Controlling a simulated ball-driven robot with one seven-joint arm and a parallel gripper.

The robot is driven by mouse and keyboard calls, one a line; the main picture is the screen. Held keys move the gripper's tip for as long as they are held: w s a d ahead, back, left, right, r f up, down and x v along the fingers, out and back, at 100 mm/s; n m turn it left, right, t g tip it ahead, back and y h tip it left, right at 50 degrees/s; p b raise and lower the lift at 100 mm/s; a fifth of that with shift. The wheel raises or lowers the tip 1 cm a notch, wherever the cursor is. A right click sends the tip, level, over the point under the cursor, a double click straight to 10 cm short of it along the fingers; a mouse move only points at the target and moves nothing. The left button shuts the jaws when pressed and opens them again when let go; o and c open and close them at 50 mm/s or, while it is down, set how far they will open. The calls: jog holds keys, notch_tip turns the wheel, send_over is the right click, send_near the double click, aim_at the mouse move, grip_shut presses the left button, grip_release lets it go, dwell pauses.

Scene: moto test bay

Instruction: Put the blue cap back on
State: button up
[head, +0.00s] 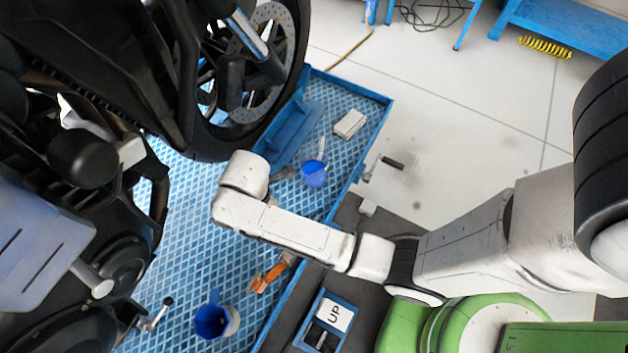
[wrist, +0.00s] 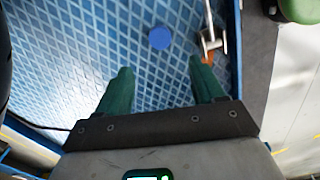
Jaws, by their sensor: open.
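A blue round piece (wrist: 160,38) shows on the blue patterned platform in the wrist view, beyond my open gripper (wrist: 160,78). The green fingers are apart with nothing between them. I cannot tell whether this piece is the cap. In the head view, a small blue cup-shaped piece (head: 313,174) stands on the platform, right of my wrist. A larger blue round piece (head: 211,321) with a pale part beside it is near the bottom. I cannot tell which of these matches the wrist view. My fingers are hidden or unclear in the head view.
The motorcycle's front wheel (head: 270,75) and dark body fill the left. An orange-handled tool (head: 266,277) lies near the platform's blue edge (head: 375,140). A pale block (head: 350,123) is at the upper right of the platform. A small blue-framed tray (head: 318,345) sits at the bottom.

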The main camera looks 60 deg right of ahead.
jog(key=s+d+r+m, duration=0.3)
jog(key=s+r+m, duration=0.1)
jog(key=s+m, duration=0.4)
jog(key=s+d+r+m+t, duration=0.1)
jog(key=s+d+r+m, duration=0.3)
jog(key=s+m, duration=0.4)
jog(key=shift+s+d+r, duration=0.15)
jog(key=shift+s+d, duration=0.05)
jog(key=shift+d, duration=0.1)
